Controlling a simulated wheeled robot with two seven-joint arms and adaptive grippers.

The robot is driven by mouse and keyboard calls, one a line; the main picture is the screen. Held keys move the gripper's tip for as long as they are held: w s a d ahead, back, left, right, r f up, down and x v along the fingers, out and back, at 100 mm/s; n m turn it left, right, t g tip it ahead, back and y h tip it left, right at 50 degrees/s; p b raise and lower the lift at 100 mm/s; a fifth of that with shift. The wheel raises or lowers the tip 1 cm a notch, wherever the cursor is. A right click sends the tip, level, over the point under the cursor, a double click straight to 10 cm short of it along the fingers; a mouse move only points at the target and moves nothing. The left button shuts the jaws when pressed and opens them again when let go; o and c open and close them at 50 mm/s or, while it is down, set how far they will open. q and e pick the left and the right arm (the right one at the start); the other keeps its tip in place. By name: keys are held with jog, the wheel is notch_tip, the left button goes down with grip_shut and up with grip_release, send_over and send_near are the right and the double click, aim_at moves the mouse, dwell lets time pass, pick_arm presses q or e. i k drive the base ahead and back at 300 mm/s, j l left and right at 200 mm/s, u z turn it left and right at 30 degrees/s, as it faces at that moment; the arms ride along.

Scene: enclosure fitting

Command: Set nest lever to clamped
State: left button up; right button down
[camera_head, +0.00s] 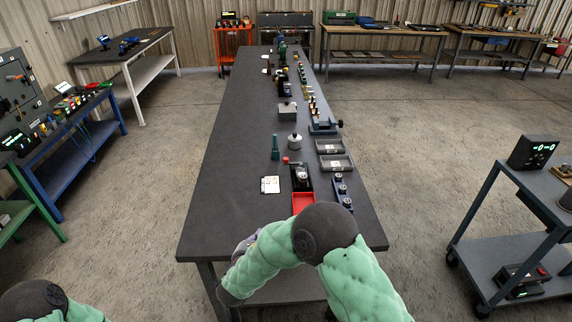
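The nest (301,178) is a small dark fixture near the front of the long dark table, with a round grey part seated in it. A lever with a red knob (286,160) sticks out at its back left; whether it is clamped is too small to tell. My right arm folds across the table's front edge. A grey piece that looks like my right gripper (245,243) shows behind the forearm, mostly hidden, well in front of the nest and apart from it. Its fingers cannot be made out. Of my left arm only a part shows at the bottom left; its gripper is out of view.
A red tray (303,202) lies in front of the nest, partly behind my arm. A blue rack (343,191) and grey bins (335,163) stand to the right. A white card (270,185) and a green bottle-like item (275,149) are to the left. The table's left front is clear.

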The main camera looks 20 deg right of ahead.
aim_at(285, 160)
jog(key=i+l, duration=0.7)
jog(key=i, duration=0.05)
